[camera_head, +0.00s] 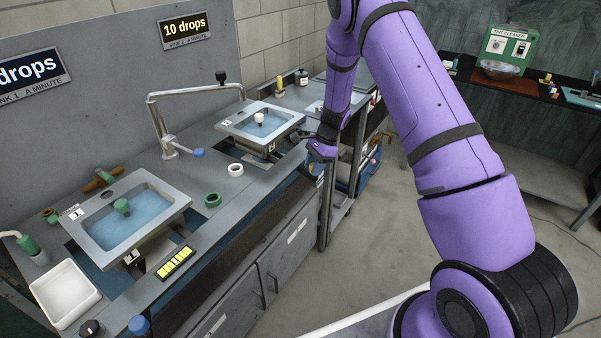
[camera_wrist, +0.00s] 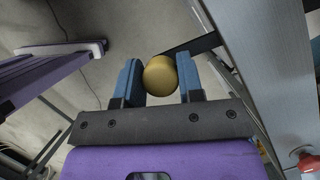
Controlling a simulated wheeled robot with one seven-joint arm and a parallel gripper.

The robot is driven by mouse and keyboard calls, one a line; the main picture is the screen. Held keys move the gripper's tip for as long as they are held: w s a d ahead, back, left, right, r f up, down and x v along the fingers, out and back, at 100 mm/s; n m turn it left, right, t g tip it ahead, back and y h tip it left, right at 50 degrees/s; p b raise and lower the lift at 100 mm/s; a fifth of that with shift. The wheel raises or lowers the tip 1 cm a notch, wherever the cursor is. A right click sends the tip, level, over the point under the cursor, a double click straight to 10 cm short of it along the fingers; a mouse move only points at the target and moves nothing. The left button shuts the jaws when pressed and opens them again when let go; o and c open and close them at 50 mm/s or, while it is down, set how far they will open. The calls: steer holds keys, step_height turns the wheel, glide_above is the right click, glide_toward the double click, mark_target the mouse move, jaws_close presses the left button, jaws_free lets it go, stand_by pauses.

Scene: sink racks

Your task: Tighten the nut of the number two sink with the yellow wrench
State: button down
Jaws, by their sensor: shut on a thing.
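The number two sink (camera_head: 232,124) is a grey basin with blue water and a white plug, set in the far part of the counter. Its nut is not distinguishable; the underside is mostly hidden. My gripper (camera_head: 306,137) is at the right side of this sink, near counter height. In the wrist view my gripper (camera_wrist: 160,78) has its blue fingers on both sides of a round yellow end (camera_wrist: 160,82), which looks like the end of the yellow wrench's handle. The rest of the wrench cannot be made out.
The number one sink (camera_head: 96,232) is nearer, with a green plug. A bent faucet (camera_head: 165,130) stands between the sinks. A white ring (camera_head: 236,169) and a green ring (camera_head: 212,200) lie on the counter. A sign (camera_head: 185,29) above reads 10 drops. Open floor lies to the right.

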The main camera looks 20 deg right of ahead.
steer(key=shift+w+d+n, duration=0.3)
steer(key=shift+w+d, duration=0.1)
steer(key=shift+d, duration=0.3)
steer(key=c, duration=0.7)
jaws_free()
steer(key=shift+c, duration=0.2)
steer(key=v, duration=1)
steer(key=shift+r, duration=0.4)
steer(key=shift+w+d, duration=0.1)
